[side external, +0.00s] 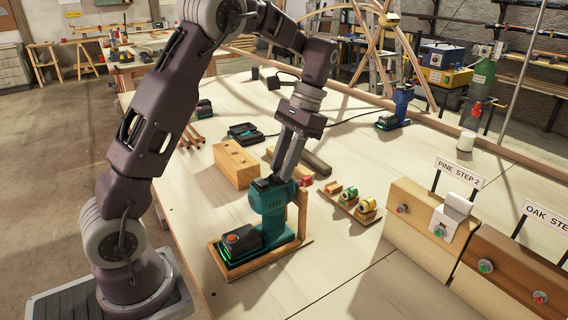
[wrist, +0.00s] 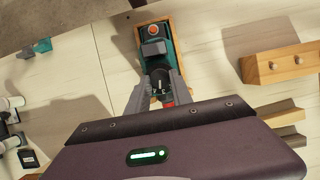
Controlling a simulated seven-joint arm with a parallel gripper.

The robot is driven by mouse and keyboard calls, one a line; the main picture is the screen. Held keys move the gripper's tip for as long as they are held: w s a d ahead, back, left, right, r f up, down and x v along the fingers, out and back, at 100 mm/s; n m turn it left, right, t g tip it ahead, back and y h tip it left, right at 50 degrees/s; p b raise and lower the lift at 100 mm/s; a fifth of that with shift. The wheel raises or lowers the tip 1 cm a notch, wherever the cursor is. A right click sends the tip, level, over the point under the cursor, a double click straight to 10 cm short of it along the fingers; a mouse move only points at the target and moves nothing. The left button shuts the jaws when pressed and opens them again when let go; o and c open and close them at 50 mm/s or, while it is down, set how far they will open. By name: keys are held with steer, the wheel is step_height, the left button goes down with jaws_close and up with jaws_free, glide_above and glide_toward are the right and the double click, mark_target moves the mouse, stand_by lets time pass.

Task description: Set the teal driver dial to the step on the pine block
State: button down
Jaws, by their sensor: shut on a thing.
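The teal driver (side external: 268,208) stands upright in a wooden cradle (side external: 296,246), with a lit green base and an orange button; it also shows in the wrist view (wrist: 153,60). My gripper (wrist: 159,88) points down at the driver's top and is shut on its dark dial (wrist: 159,81). In the side view, my gripper (side external: 268,180) hides most of the dial. Pale marks on the dial are too small to read. The pine block (side external: 415,226) at the right bears a sign (side external: 460,173) reading "PINE STEP 2".
An oak block (side external: 510,272) with a partly cut-off "OAK STE" sign adjoins the pine block. A wooden block (side external: 236,163) stands behind the driver, and a small rack (side external: 350,203) with coloured pieces lies to its right. Another teal tool (side external: 396,108) stands farther back.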

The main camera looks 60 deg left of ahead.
steer(key=n, duration=0.2)
steer(key=n+h, duration=0.2)
steer(key=n, duration=0.1)
steer(key=shift+a+n, duration=0.25)
steer(key=shift+n, duration=0.05)
steer(key=shift+s+a+n+t+h, duration=0.1)
steer(key=shift+n+t+h, duration=0.25)
steer(key=shift+n, duration=0.7)
steer(key=shift+s+a+n+t+h, duration=0.1)
steer(key=shift+n+t+h, duration=0.25)
steer(key=shift+n, duration=0.7)
steer(key=shift+d, duration=0.1)
steer(key=c, duration=1.4)
jaws_free()
steer(key=v, duration=0.7)
